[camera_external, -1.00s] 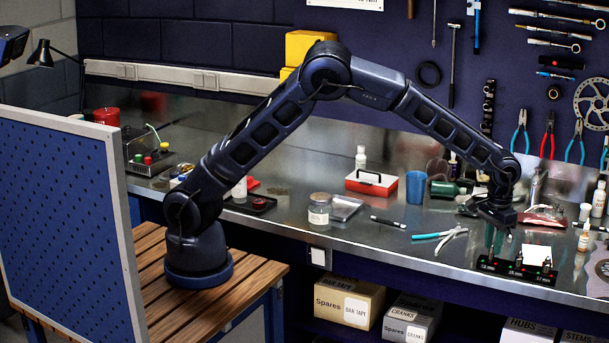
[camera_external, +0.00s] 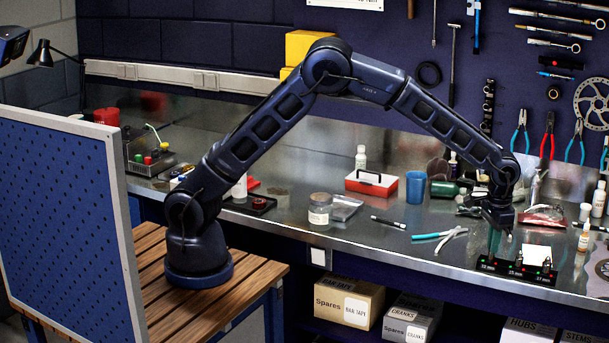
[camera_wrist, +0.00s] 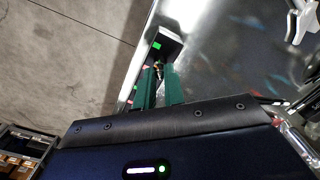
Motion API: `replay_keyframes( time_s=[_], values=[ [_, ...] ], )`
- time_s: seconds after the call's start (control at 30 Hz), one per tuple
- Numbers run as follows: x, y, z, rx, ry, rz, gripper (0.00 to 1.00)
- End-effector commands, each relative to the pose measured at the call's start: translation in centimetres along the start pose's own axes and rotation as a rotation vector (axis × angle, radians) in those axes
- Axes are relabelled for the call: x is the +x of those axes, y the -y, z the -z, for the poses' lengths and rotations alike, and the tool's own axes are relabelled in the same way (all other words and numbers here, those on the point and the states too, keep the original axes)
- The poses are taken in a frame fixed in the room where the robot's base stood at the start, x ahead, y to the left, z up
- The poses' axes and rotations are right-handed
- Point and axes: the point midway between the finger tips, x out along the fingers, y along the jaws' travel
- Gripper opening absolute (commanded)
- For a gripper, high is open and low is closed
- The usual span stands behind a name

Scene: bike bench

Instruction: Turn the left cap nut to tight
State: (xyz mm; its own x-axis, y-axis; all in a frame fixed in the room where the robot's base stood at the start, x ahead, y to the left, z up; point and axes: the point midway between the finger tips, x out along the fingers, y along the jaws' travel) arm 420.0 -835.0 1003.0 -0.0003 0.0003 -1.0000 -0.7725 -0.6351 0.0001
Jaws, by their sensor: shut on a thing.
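The black cap nut fixture (camera_external: 517,272) lies at the front edge of the bench, with white size labels along its front and small green and red marks on top. My gripper (camera_external: 491,254) points down at its left end. In the wrist view, the green fingers of my gripper (camera_wrist: 158,74) are shut on a small brass-coloured piece, the left cap nut (camera_wrist: 158,67). The fingers hide most of the nut, and its thread is not visible. The dark end of the fixture (camera_wrist: 168,46) with a green square shows just past the fingertips.
A white card (camera_external: 536,254) stands by the fixture's right part. Pliers with teal handles (camera_external: 440,237) lie to the left. A blue cup (camera_external: 416,187), bottles and a red bag (camera_external: 543,217) are behind. The bench's front edge is close below the fixture.

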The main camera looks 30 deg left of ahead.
Motion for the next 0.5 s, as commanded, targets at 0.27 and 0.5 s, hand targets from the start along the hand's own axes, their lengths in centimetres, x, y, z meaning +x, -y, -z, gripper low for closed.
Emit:
replay_keyframes(
  time_s=[0.27, 0.5],
  values=[
    [-0.01, -0.02, 0.0, -0.001, -0.001, 0.0, 0.33],
    [-0.08, -0.01, 0.01, -0.001, -0.001, 0.0, 0.33]
  ],
)
